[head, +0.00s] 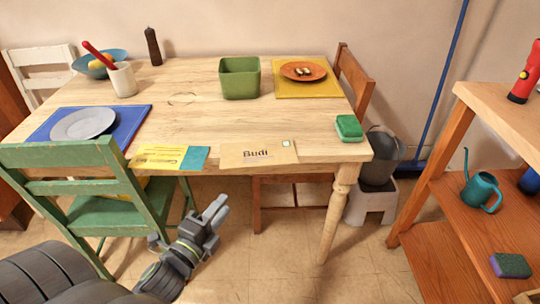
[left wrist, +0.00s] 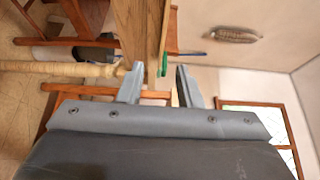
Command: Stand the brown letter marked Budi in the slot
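The brown letter marked Budi (head: 258,154) lies flat at the front edge of the wooden table in the head view, with a pale stamp at its upper right. My left gripper (head: 219,208) is in front of the table edge, below and left of the letter, apart from it. In the left wrist view, its two fingers (left wrist: 160,68) are spread with nothing held between them. The letter cannot be made out in the wrist view. I cannot make out a slot in either view. My right gripper is not in view.
A yellow and teal card (head: 170,157) lies left of the letter. A green chair (head: 75,185) is at the front left. The table's middle is mostly clear.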

